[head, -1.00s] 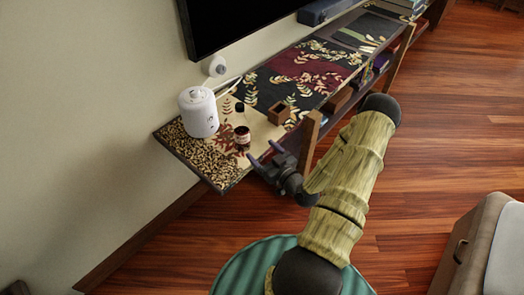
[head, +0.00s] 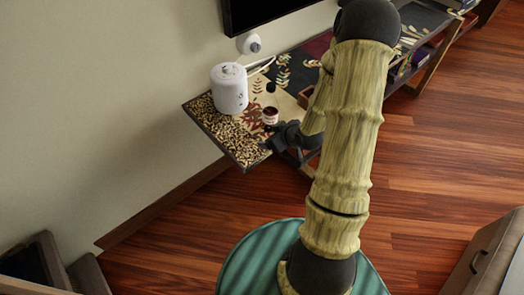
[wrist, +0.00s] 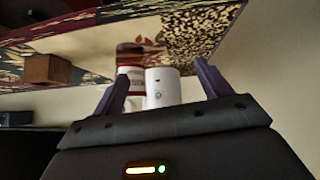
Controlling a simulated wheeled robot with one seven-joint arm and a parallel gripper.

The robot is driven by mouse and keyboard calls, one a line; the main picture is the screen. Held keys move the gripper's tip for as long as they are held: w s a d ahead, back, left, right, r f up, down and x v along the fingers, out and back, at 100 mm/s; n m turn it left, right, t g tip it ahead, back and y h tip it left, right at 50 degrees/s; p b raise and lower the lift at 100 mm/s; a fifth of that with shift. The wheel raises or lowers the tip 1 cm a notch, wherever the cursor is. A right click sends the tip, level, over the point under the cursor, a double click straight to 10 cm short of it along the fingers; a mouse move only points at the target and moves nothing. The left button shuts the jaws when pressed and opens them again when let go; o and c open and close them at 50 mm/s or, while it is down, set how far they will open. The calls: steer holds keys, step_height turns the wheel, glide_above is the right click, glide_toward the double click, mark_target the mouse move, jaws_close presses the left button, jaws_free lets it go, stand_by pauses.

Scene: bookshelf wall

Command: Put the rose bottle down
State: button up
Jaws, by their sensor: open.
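The rose bottle, a small dark red bottle with a pale label (head: 270,116), stands upright on the patterned shelf top (head: 222,130), near its front edge. In the wrist view, which looks upside down, the bottle (wrist: 130,58) is partly covered by one finger. My gripper (head: 271,138) is at the shelf's front edge, close to the bottle. In the wrist view my gripper (wrist: 158,74) has its fingers wide apart with nothing held between them. The bottle lies beyond the fingertips; the exact gap cannot be told.
A white lidded canister (head: 229,88) stands left of the bottle and shows behind the fingers in the wrist view (wrist: 162,88). A small dark pot (head: 270,87) and a white roll (head: 249,43) are farther back. A wooden box (wrist: 47,69) is beside the bottle. The shelf's left end is bare.

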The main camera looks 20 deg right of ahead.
steer(key=s+a+r+m+g+h, duration=0.1)
steer(key=s+a+r+m+g, duration=0.1)
steer(key=s+a+r, duration=0.3)
steer(key=s+a+r+m+g+h, duration=0.1)
steer(key=s+a+r+g, duration=0.3)
steer(key=s+r, duration=0.5)
steer(key=shift+s+a+m, duration=0.15)
steer(key=shift+a+m, duration=0.2)
steer(key=shift+m, duration=0.45)
steer(key=w+p+v, duration=0.2)
steer(key=p+v, duration=0.9)
steer(key=shift+w+r+p, duration=0.25)
steer(key=shift+r+p, duration=0.15)
steer(key=shift+r, duration=0.2)
steer(key=shift+a, duration=0.1)
